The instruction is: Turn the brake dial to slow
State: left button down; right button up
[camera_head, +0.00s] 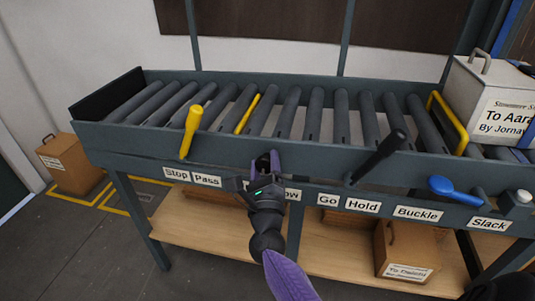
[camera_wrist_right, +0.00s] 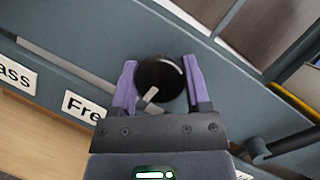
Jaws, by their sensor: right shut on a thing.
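The brake dial (camera_wrist_right: 160,82) is a round black knob with a white pointer mark, on the rail's front face. In the right wrist view its mark points down and slightly left. My right gripper (camera_wrist_right: 158,82) is shut on the dial, one purple finger on each side. In the head view the right gripper (camera_head: 266,160) covers most of the dial. A "Fre…" label (camera_wrist_right: 84,106) shows in the wrist view, partly covered. A label ending in "ow" (camera_head: 293,195) shows in the head view, its left part hidden behind my gripper. My left gripper is not in view.
A yellow lever (camera_head: 190,130) stands left of the gripper, a black lever (camera_head: 380,155) right of it. A blue handle (camera_head: 452,190) is farther right. Grey rollers (camera_head: 290,112) lie behind the rail. A labelled box (camera_head: 490,90) sits at the right end.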

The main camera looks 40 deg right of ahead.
jog(key=n+y+p, duration=0.1)
jog(key=n+p, duration=0.1)
jog(key=n+y+p, duration=0.1)
jog(key=n+p, duration=0.1)
jog(key=n, duration=0.1)
jog(key=n+y+p, duration=0.1)
jog(key=n+p, duration=0.1)
jog(key=p, duration=0.1)
jog(key=shift+r, duration=0.35)
jog(key=n+g+p, duration=0.1)
jog(key=n+p, duration=0.1)
jog(key=shift+f+n+y, duration=0.1)
jog(key=shift+n+y, duration=0.2)
jog(key=shift+y, duration=0.1)
pick_arm(q)
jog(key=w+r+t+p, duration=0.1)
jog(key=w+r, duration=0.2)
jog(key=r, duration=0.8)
jog(key=shift+p, duration=0.4)
pick_arm(e)
jog(key=shift+f+n+g, duration=0.2)
jog(key=shift+n+g, duration=0.1)
jog(key=shift+n, duration=0.6)
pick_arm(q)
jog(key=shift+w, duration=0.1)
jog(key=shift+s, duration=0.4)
